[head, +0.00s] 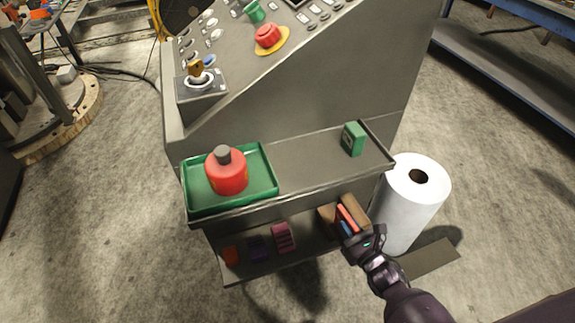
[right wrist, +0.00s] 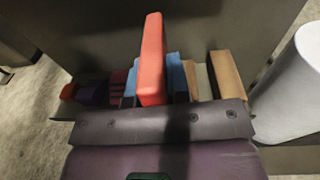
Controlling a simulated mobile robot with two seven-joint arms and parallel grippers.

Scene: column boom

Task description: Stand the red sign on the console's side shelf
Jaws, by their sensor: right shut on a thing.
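The red sign (right wrist: 152,58) is a slim red slab that rises from my right gripper (right wrist: 160,112) in the right wrist view. In the head view its narrow red edge (head: 347,217) shows at the right end of the console's lower shelf. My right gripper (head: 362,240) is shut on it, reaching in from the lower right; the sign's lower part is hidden. The console's side shelf (head: 310,162) is the upper grey ledge above it, with its middle bare. My left gripper is not in view.
A green tray (head: 262,190) with a red bottle (head: 226,173) fills the side shelf's left. A green box (head: 354,139) stands near its right end. Several coloured blocks, including a pink one (head: 283,237), are on the lower shelf. A white roll (head: 418,200) stands to the right.

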